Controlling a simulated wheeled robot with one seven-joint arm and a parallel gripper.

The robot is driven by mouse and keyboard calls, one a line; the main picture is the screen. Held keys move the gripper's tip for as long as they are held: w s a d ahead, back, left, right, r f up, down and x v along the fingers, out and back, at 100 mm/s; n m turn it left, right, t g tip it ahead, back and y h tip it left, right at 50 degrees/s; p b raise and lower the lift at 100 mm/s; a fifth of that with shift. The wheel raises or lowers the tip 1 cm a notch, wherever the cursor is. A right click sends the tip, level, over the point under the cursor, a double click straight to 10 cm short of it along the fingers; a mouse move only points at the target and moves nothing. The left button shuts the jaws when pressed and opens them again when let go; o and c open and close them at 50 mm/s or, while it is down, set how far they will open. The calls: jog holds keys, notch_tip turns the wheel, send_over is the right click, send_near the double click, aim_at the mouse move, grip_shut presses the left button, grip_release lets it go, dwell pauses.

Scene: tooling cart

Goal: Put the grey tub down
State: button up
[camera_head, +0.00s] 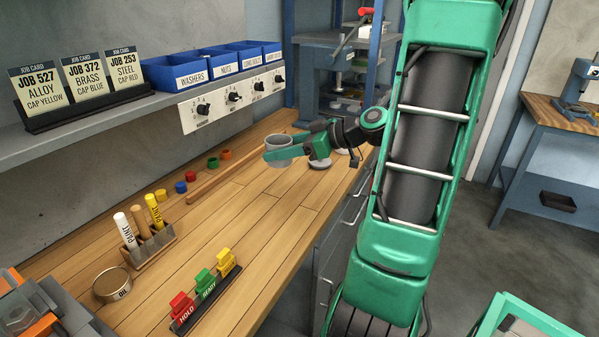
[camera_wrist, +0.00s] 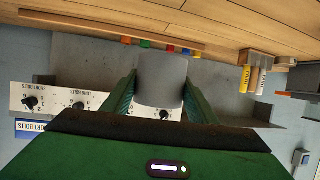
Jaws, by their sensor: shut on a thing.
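The grey tub (camera_head: 279,143) is held between the fingers of my gripper (camera_head: 288,148), above the wooden bench top (camera_head: 240,219). In the head view the tub looks upright, and its open rim shows at the top. In the wrist view the tub (camera_wrist: 162,80) sits between the two green fingers (camera_wrist: 158,95), which press on its sides. My gripper is shut on it. The gap between the tub's base and the bench is hard to judge.
Small coloured caps (camera_head: 191,176) lie near the wall behind a wooden strip (camera_head: 215,176). A marker holder (camera_head: 150,248), a tin (camera_head: 112,285) and a HOLD/READY flag rack (camera_head: 207,297) stand nearer. Round grey discs (camera_head: 320,163) lie right of the tub. The middle bench is clear.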

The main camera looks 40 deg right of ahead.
jog(key=d+f, duration=0.2)
jog(key=d, duration=0.1)
jog(key=d+f, duration=0.2)
jog(key=d, duration=0.1)
jog(key=d+f, duration=0.2)
jog(key=d, duration=0.1)
jog(key=shift+s+d, duration=0.25)
jog(key=shift+d, duration=0.1)
jog(key=shift+f, duration=1.9)
jog(key=o, duration=1)
jog(key=shift+f, duration=0.1)
jog(key=shift+o, duration=0.2)
jog(key=shift+s+d+r, duration=0.15)
jog(key=shift+s+r, duration=0.05)
jog(key=shift+s, duration=0.05)
jog(key=v, duration=1.1)
jog(key=shift+s+d, duration=0.1)
jog(key=shift+s, duration=0.1)
